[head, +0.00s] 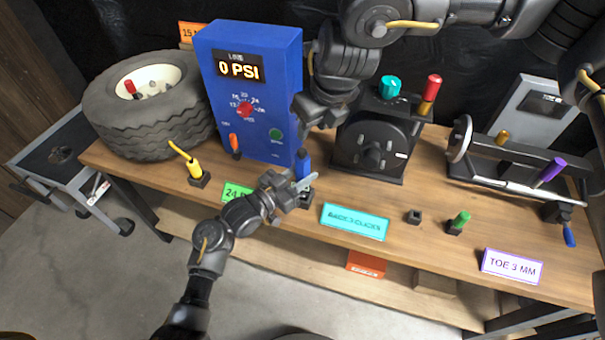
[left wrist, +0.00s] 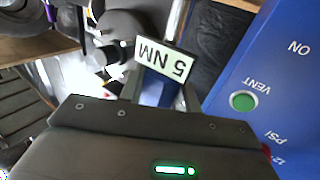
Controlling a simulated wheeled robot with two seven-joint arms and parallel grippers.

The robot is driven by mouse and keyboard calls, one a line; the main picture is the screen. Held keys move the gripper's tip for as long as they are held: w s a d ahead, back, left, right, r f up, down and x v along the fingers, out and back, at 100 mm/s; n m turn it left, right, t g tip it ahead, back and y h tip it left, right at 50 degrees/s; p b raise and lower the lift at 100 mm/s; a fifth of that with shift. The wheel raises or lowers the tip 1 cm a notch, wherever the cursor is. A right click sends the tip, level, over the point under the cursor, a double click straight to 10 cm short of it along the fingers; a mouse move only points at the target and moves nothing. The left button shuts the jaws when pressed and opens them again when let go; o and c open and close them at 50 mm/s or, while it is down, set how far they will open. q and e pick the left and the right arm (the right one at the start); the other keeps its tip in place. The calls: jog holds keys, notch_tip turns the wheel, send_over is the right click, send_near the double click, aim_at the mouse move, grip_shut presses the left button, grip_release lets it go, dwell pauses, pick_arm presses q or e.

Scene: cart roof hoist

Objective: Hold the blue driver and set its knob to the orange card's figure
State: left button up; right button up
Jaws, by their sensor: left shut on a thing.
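The blue driver (head: 303,163) stands upright at the bench front, beside the blue box. My left gripper (head: 301,187) is shut on it. The orange card (head: 192,33) at the back left starts with "15"; the blue box hides the rest.
The blue box (head: 250,60) reads "0 PSI" and stands close left of both grippers. A tyre (head: 145,110) and yellow-handled tool (head: 194,170) are further left. A black dial unit (head: 372,150) stands right. Green (head: 237,193) and teal (head: 355,222) cards line the front edge.

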aim_at(302, 150)
dwell(1.2)
jog(key=shift+o, duration=1.3)
jog(key=shift+s+a+r, duration=0.1)
jog(key=shift+a, duration=0.15)
jog(key=w+m+h, duration=0.1)
jog(key=w+a+f+m, duration=0.1)
jog(key=w+f+m+g+h, duration=0.1)
jog(key=shift+w+a+m+h, duration=0.3)
jog(key=shift+w+a+m, duration=0.05)
jog(key=shift+w+m, duration=0.05)
jog(key=m, duration=0.1)
jog(key=m+g, duration=0.1)
jog(key=shift+w+r+m, duration=0.1)
jog(key=shift+w+m, duration=0.3)
jog(key=shift+s+r+m+g, duration=0.15)
jog(key=shift+m+g, duration=0.25)
jog(key=shift+m, duration=0.1)
jog(key=shift+s, duration=0.35)
jog(key=shift+f, duration=4.05)
